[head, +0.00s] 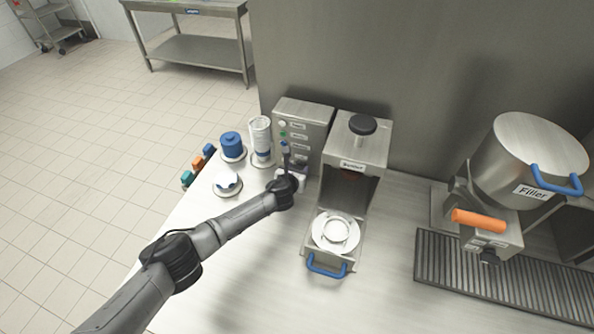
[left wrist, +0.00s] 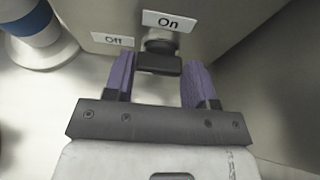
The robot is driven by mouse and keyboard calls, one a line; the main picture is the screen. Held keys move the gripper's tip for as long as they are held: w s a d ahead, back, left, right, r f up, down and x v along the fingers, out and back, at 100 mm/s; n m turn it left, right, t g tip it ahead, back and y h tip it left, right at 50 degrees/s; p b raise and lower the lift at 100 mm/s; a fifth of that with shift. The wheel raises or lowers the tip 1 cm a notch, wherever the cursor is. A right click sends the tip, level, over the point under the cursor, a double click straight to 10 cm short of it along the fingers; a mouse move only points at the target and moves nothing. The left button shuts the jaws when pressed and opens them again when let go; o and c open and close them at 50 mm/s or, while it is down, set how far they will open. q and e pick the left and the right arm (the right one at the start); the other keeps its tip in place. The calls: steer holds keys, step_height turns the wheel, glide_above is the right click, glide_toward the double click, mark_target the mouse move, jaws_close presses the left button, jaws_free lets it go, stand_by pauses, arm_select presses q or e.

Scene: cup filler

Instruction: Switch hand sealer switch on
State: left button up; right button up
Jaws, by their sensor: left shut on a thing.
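The grey control box (head: 303,116) stands at the back of the bench with labels and small buttons on its front. In the left wrist view, the black switch knob (left wrist: 158,64) is below an "On" label (left wrist: 168,22), with an "Off" label (left wrist: 113,39) to its left. My left gripper (head: 288,163) is at the front of the box. In the head view my gripper and wrist hide the knob. My right gripper is not in view.
The sealer (head: 357,150), with a white cup holder (head: 336,232) and blue handle (head: 327,268), stands right of the box. A blue-and-white dispenser (head: 261,141) and blue container (head: 232,146) stand left. The filler pot (head: 528,158) is far right. The front bench is clear.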

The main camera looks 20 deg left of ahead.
arm_select(q)
steer(key=shift+c, duration=1.4)
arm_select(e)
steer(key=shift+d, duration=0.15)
arm_select(q)
steer(key=shift+d+r+m+y+p, duration=0.15)
steer(key=shift+m+y+p, duration=0.2)
steer(key=shift+p, duration=0.2)
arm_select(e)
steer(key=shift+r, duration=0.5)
arm_select(q)
steer(key=shift+d+m+y+p, duration=0.1)
steer(key=shift+m+y+p, duration=0.25)
steer(key=shift+m+p, duration=0.4)
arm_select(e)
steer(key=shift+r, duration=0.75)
arm_select(q)
steer(key=shift+d+f+m+y+p, duration=0.2)
steer(key=shift+m+y+p, duration=0.2)
steer(key=shift+m+y, duration=0.35)
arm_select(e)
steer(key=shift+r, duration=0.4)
arm_select(q)
steer(key=shift+f+m+y, duration=0.1)
steer(key=shift+m+y, duration=0.15)
steer(key=shift+m, duration=0.3)
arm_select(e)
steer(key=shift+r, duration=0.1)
arm_select(q)
steer(key=shift+f, duration=0.1)
